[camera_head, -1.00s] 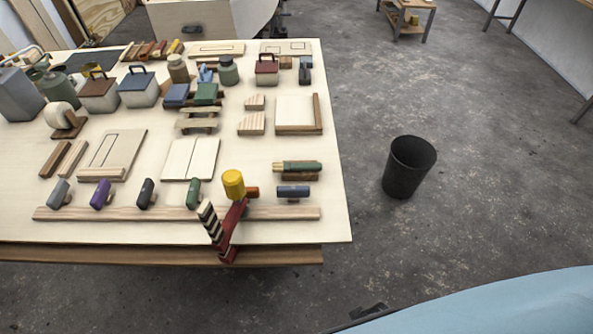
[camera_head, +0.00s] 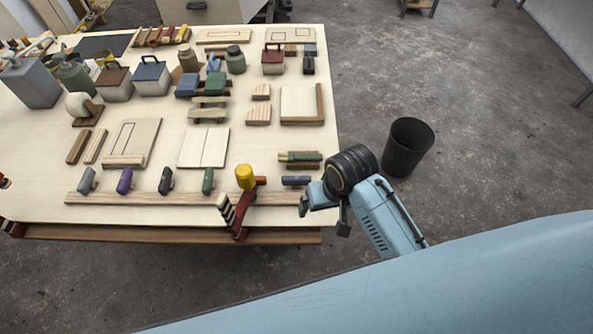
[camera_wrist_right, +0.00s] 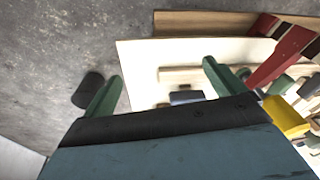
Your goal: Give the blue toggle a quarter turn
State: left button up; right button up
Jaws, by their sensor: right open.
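The blue toggle (camera_head: 297,181) lies crosswise at the right end of a wooden rail (camera_head: 130,199) near the table's front edge. Its long side runs along the rail. My right gripper (camera_head: 323,216) is open and empty, just in front and to the right of the toggle, apart from it. In the right wrist view the two green fingers of my right gripper (camera_wrist_right: 163,85) are spread wide, and the blue toggle (camera_wrist_right: 187,97) shows between them, nearer the right finger and partly hidden by the gripper body. My left gripper is not in view.
Grey, purple, dark and green toggles (camera_head: 208,181) stand farther left. A green-and-wood piece (camera_head: 301,156) lies just behind. A black bin (camera_head: 408,147) stands on the floor at right.

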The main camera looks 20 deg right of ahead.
aim_at(297, 177)
jog(key=w+a+r+m+g+h, duration=0.1)
jog(key=w+a+r+m+g, duration=0.2)
jog(key=w+r, duration=0.75)
jog(key=shift+t, duration=0.6)
jog(key=f, duration=0.5)
jog(key=w+f, duration=0.1)
jog(key=f, duration=0.4)
jog(key=w+f+p, duration=0.1)
jog(key=f, duration=0.4)
jog(key=shift+a, duration=0.35)
jog(key=c, duration=1)
